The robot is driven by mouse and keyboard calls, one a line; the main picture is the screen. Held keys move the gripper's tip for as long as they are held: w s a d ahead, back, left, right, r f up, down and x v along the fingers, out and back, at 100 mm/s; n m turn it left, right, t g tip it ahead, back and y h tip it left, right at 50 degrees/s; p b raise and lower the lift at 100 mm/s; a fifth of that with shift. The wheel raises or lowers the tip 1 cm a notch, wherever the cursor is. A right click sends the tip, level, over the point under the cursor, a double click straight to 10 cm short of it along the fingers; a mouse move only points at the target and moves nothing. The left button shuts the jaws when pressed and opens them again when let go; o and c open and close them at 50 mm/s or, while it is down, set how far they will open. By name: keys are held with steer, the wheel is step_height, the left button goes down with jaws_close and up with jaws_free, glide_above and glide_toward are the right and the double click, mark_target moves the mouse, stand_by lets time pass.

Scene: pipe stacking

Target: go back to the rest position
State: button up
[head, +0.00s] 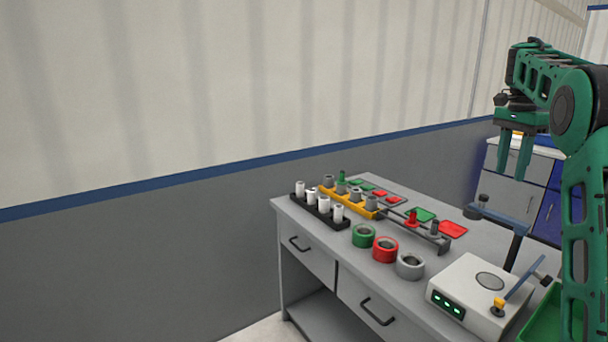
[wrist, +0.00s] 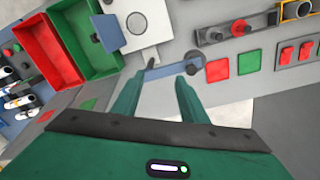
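My gripper (head: 516,158) hangs fingers down above the right part of the grey table (head: 300,221). Its two green fingers are apart, with nothing between them. In the wrist view my gripper (wrist: 158,92) also shows open and empty, with a blue bar on the table beyond the fingertips. The arm is raised and bent at the right of the head view.
Green, red and grey rings (head: 385,249) sit at the table's front. Behind them are a black rack (head: 318,208) with white pipes and a yellow rack (head: 345,201). A white device (head: 470,290) stands front right. Red (wrist: 40,50) and green bins show in the wrist view.

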steer(key=s+a+f+n, duration=0.3)
steer(key=s, duration=0.8)
steer(key=s+a+f+n, duration=0.2)
steer(key=s+a, duration=0.1)
steer(key=s, duration=0.9)
steer(key=s+a+f+n, duration=0.2)
steer(key=s+a+f, duration=0.2)
steer(key=s+f, duration=0.3)
steer(key=s+a+f+n, duration=0.3)
steer(key=s+f, duration=0.3)
steer(key=s, duration=0.6)
steer(key=shift+s+a+f+y, duration=0.3)
steer(key=shift+a+f+y, duration=0.1)
steer(key=shift+a, duration=0.5)
steer(key=shift+w+f, duration=0.2)
steer(key=shift+w, duration=0.4)
